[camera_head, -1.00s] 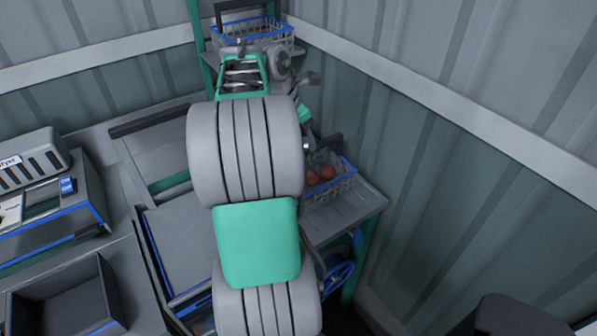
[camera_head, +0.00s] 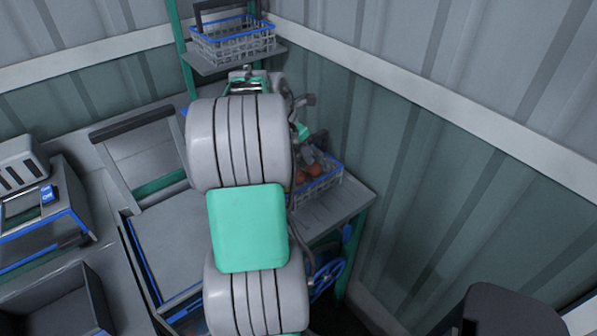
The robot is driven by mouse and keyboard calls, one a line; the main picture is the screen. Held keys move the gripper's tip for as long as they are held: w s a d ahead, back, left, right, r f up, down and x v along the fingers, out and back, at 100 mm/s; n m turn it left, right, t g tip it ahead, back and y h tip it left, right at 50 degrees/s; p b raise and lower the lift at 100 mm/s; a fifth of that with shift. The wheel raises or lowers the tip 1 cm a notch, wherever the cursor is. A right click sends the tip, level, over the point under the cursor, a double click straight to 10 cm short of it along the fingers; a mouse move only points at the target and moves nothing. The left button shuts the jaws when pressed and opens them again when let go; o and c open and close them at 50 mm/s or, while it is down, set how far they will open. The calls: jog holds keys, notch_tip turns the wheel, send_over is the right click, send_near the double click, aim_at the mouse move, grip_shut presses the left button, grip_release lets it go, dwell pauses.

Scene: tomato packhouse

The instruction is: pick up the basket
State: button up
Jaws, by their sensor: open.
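Two wire baskets with blue rims and dark handles are in view. One basket (camera_head: 234,45) stands on the high shelf at the top and looks empty. The other basket (camera_head: 322,190) stands on the lower grey shelf right of my arm and holds reddish tomatoes (camera_head: 314,171); its left part is hidden by my arm. My gripper (camera_head: 304,147) is small and mostly hidden behind my arm, close to the lower basket's raised handle. It is open; I cannot tell whether it touches the handle.
The lower shelf (camera_head: 345,205) has bare room in front of its basket. Corrugated walls (camera_head: 440,170) close off the back and right. A grey bench with a machine (camera_head: 45,215) and an open dark bin (camera_head: 55,300) is at left. A dark rounded object (camera_head: 510,310) stands at lower right.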

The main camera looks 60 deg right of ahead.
jog(key=shift+f+p, duration=0.2)
jog(key=shift+p, duration=0.15)
dwell(0.3)
grip_shut()
dwell(0.4)
jog(key=shift+r, duration=0.1)
dwell(0.9)
